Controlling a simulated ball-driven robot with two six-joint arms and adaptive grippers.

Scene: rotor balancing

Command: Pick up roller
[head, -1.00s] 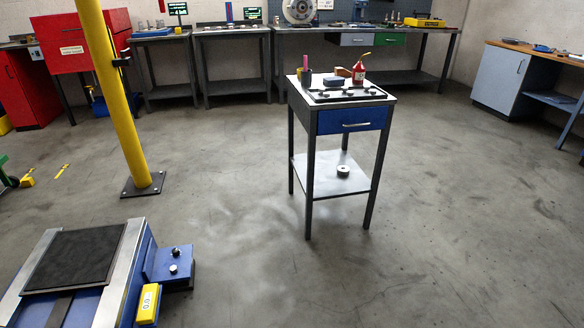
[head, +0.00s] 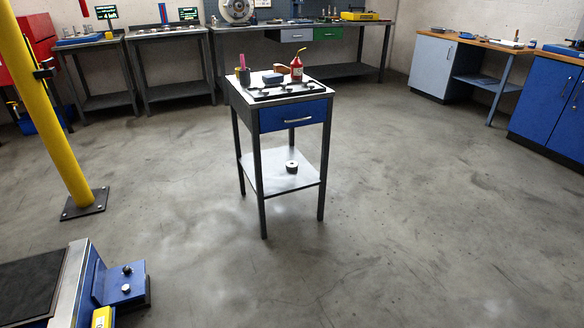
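No thing in view can be told for sure as the roller. A small round grey metal piece with a dark centre (head: 291,166) sits on the lower shelf (head: 262,176) of the small steel trolley table in the middle. On the trolley's top (head: 240,97) are a dark cup with a pink item (head: 244,76), a blue-grey block (head: 274,77), a red bottle with a yellow spout (head: 296,69) and a dark tray with several small knobs (head: 288,90). The small items there are too small to tell. Neither of my grippers is in view.
A yellow post (head: 45,110) on a bolted plate stands at the left. Workbenches (head: 175,34) line the back wall; blue cabinets (head: 548,105) stand right. The floor around the trolley and at the right is clear.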

